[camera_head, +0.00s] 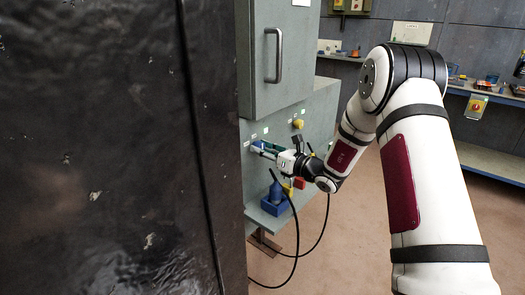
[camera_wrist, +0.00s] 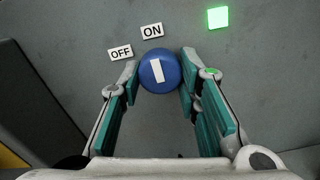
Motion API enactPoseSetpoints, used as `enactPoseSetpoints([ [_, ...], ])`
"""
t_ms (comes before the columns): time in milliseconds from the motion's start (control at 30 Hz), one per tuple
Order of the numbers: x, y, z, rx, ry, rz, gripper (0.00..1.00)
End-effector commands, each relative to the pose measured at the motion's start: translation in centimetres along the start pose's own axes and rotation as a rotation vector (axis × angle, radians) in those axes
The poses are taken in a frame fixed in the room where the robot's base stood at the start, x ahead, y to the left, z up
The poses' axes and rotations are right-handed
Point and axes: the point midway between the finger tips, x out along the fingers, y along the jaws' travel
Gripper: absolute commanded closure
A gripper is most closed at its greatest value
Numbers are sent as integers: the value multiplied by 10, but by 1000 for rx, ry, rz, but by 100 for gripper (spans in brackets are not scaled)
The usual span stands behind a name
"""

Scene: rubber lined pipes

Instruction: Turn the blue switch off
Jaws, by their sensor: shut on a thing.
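The blue switch (camera_wrist: 158,72) is a round knob with a white bar, on the grey panel in the wrist view. The upper end of the bar points to the ON label (camera_wrist: 152,31). The OFF label (camera_wrist: 120,52) is to the left of it. My gripper (camera_wrist: 158,70) has its teal-padded fingers on both sides of the knob and is shut on it. In the head view my gripper (camera_head: 268,150) is at the front of the grey cabinet, and the switch is small and partly covered by the fingers.
A square green light (camera_wrist: 218,17) glows at the upper right of the knob. Black cables hang there. A large dark panel (camera_head: 95,150) fills the left.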

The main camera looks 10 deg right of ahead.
Motion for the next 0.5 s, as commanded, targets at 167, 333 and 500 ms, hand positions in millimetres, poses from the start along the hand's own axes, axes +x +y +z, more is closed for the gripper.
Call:
enactPoseSetpoints([
  [167, 0, -1, -1, -83, -1, 0, 97],
  [333, 1, -2, -2, -214, -2, 0, 97],
  [500, 1, -2, -2, -374, -2, 0, 97],
])
